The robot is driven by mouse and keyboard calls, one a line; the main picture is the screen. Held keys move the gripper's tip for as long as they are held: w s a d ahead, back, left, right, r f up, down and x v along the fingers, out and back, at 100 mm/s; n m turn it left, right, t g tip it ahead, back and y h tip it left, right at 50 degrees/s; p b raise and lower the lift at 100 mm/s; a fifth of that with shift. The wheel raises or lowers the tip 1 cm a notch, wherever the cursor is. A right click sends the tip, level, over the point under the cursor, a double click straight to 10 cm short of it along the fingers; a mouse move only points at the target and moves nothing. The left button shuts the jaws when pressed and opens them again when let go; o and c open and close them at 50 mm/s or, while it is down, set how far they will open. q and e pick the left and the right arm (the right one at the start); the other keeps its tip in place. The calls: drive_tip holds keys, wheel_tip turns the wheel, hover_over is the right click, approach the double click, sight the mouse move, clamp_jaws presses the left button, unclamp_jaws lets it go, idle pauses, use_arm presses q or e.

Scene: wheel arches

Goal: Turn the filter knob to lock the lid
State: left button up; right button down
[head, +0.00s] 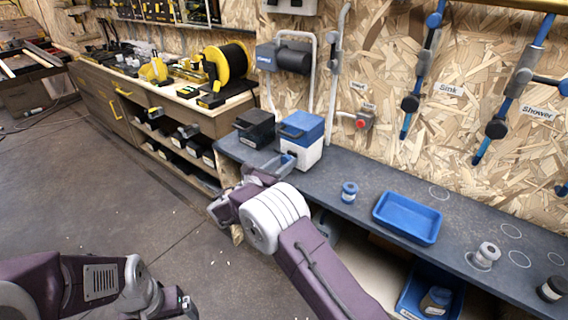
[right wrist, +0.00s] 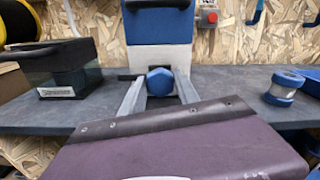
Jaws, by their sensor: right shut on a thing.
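The filter box has a white body (head: 303,154) and a blue lid (head: 302,126) with a dark handle. It stands on the grey bench against the wall. In the right wrist view its white front (right wrist: 160,54) is straight ahead, with the blue lid (right wrist: 160,25) seated on top. The blue hexagonal knob (right wrist: 160,81) sticks out low on the front. My right gripper (head: 284,161) is shut on the knob, one grey finger on each side. My left gripper (head: 184,306) is low at the bottom left, far from the bench; its fingers are unclear.
A black box (head: 254,129) stands just left of the filter. A blue-capped jar (head: 349,192) and an empty blue tray (head: 408,218) are to the right. A grey fitting (head: 486,255) lies farther along. Pipes and a red button (head: 361,123) are on the wall. The floor is open.

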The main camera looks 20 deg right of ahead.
drive_tip(key=m, duration=0.4)
drive_tip(key=shift+f+b, duration=0.1)
drive_tip(key=shift+b, duration=0.25)
drive_tip(key=m+b, duration=0.2)
drive_tip(key=m, duration=0.2)
drive_tip(key=shift+f+m, duration=0.1)
drive_tip(key=shift+m, duration=0.2)
drive_tip(key=m+b, duration=0.3)
drive_tip(key=m, duration=0.1)
drive_tip(key=shift+f+m+b, duration=0.1)
drive_tip(key=shift+m+b, duration=0.2)
drive_tip(key=shift+b, duration=0.05)
drive_tip(key=m+b, duration=0.3)
drive_tip(key=shift+m+b, duration=0.5)
drive_tip(key=shift+m, duration=0.2)
drive_tip(key=shift+r, duration=0.2)
